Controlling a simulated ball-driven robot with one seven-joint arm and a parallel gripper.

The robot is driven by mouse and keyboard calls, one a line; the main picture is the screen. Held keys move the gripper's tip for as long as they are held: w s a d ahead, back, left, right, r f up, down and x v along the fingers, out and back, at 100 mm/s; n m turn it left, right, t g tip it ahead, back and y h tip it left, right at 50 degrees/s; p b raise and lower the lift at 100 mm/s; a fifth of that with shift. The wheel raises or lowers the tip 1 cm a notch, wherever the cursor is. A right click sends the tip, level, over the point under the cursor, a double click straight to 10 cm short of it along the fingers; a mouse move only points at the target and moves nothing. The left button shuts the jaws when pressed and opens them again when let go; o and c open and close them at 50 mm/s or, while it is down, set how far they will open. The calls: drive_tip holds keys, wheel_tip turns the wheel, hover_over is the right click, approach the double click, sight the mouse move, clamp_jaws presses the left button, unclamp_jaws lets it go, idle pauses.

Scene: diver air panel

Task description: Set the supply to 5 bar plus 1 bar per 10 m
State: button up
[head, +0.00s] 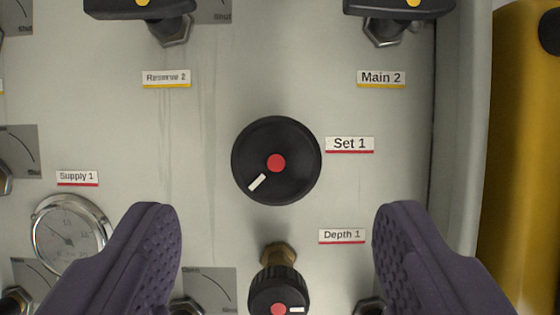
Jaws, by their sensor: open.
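The Set 1 knob (294,135) is a round black dial with a red centre and a white pointer mark aimed to the lower left. Its label "Set 1" (349,144) is to its right. My gripper (275,225) is open and empty, its two purple fingers apart below the knob on either side, touching nothing visible. The Supply 1 gauge (70,234) is at the left, partly covered by the left finger; its reading is too small to tell. The Depth 1 knob (279,290) is black with a red centre and a white mark pointing right, between the fingers at the bottom edge.
Two black handles, Reserve 2 (130,10) and Main 2 (395,8), stick out at the top. A yellow cylinder (515,150) stands right of the panel's raised edge (460,150). More fittings sit along the bottom and left. The panel around the Set 1 knob is clear.

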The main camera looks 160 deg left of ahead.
sight(272, 169)
drive_tip(key=x, duration=0.5)
drive_tip(key=c, duration=1.1)
drive_tip(key=shift+o, duration=0.2)
drive_tip(key=m, duration=0.2)
drive_tip(key=shift+w+a+m+g+h, duration=0.1)
drive_tip(key=shift+a+m+g+h, duration=0.1)
drive_tip(key=shift+m+g+h, duration=0.15)
drive_tip(key=shift+m+h, duration=0.25)
drive_tip(key=shift+m, duration=0.6)
drive_tip(key=o, duration=1.1)
drive_tip(key=shift+c, duration=0.2)
